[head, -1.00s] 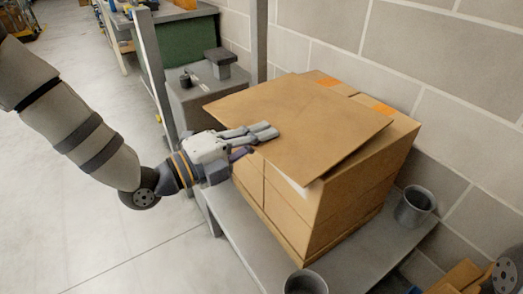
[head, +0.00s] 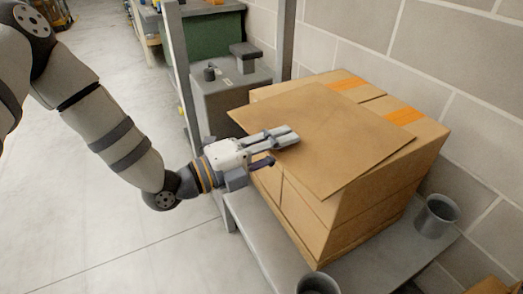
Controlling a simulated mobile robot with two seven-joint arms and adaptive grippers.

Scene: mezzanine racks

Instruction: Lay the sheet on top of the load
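A thin brown cardboard sheet (head: 335,130) lies over the top of the load (head: 400,185), a stack of cardboard boxes with orange tape. The sheet is set off toward the front left, and its left corner sticks out past the boxes. A strip of box top shows along its back and right edges. Whether it fully touches the boxes is hard to tell. My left gripper (head: 279,149) grips the sheet's front-left edge, with light grey fingers on top and a dark finger lower at the edge. My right gripper is not in view.
The load stands on a grey shelf (head: 262,240). A grey cup (head: 437,215) stands right of the load, another (head: 318,284) at the front. A rack post (head: 183,75) rises behind my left arm. A block wall (head: 430,50) closes the back right.

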